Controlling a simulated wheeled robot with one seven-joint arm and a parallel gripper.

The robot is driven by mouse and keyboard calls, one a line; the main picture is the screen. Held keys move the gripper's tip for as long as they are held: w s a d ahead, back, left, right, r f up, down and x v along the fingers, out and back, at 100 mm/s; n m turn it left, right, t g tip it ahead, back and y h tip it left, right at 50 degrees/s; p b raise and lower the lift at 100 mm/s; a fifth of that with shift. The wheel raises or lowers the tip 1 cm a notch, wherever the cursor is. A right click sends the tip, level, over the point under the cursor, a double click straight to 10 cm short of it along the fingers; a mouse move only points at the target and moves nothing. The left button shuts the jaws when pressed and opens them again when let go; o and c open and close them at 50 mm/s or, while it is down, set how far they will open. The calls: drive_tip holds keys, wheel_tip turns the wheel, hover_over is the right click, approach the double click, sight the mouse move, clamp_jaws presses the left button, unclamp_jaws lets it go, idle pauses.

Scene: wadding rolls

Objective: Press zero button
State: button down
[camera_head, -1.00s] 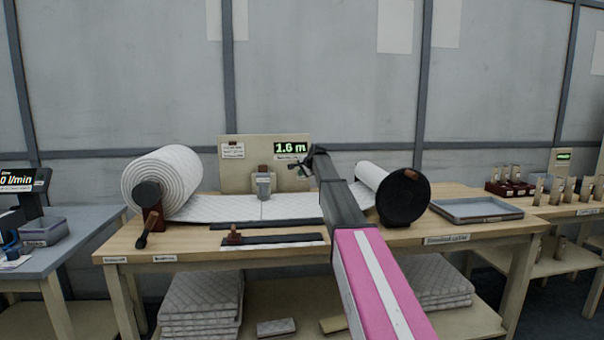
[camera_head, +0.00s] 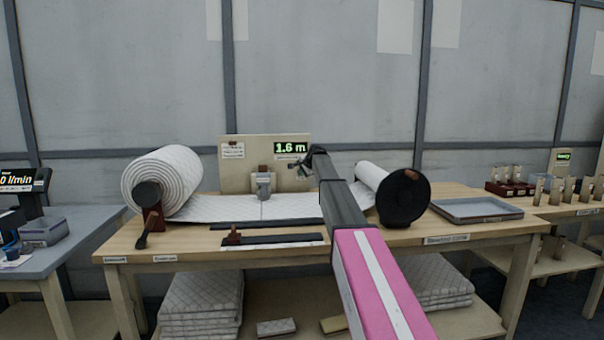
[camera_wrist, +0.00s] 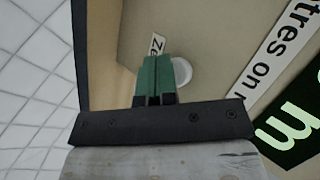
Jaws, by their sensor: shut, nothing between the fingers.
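The zero button is a round white button (camera_wrist: 182,72) on the beige upright panel (camera_head: 240,180). In the wrist view it sits just right of my green fingertips, partly hidden behind them. A white label starting "Ze" (camera_wrist: 157,45) shows above the fingertips. My gripper (camera_wrist: 155,80) is shut and empty, with its tips in front of the panel by the button; I cannot tell whether they touch it. In the head view my gripper (camera_head: 303,164) is small and dark, just under the green "1.6 m" display (camera_head: 291,148), and the button cannot be made out.
A large white quilted roll (camera_head: 160,180) with a crank stands at the left of the wooden table (camera_head: 440,225). A dark disc (camera_head: 404,198) with a second roll is at the right. A grey tray (camera_head: 476,209) lies beyond it. Quilted wadding (camera_head: 235,208) spans the middle.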

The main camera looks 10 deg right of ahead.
drive_tip(key=shift+w, duration=0.5)
idle(0.4)
drive_tip(key=shift+s, duration=0.95)
drive_tip(key=shift+s, duration=0.1)
drive_tip(key=s, duration=0.4)
drive_tip(key=shift+s, duration=0.4)
idle(0.3)
